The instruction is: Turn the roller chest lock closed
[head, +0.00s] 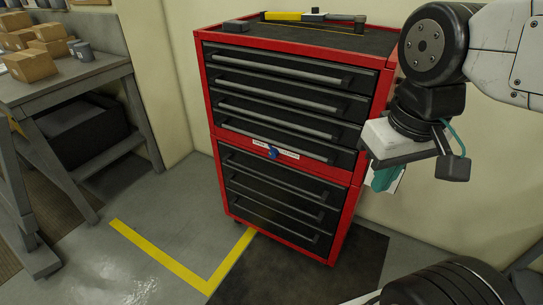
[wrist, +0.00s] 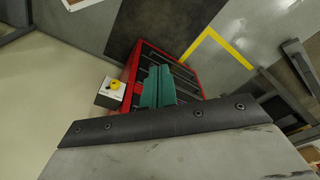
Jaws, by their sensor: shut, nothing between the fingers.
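The red roller chest (head: 203,95) with black drawers stands upright in the middle of the head view. Its lock, a small blue knob (head: 273,153), sits on a white label strip between the upper and lower drawers. How far the knob is turned is too small to tell. My gripper (head: 382,180) is at the chest's right front edge in the head view, apart from the knob, with teal fingers hanging down. In the wrist view the gripper (wrist: 158,75) is shut and empty, and the chest (wrist: 143,55) shows behind the fingers. The blue knob is not visible there.
A white box with a yellow knob (wrist: 114,85) is beside the chest in the wrist view. A yellow-handled tool (head: 300,16) lies on the chest top. A grey workbench (head: 60,85) with cardboard boxes stands left. Floor before the chest is clear, with a yellow line (head: 165,260).

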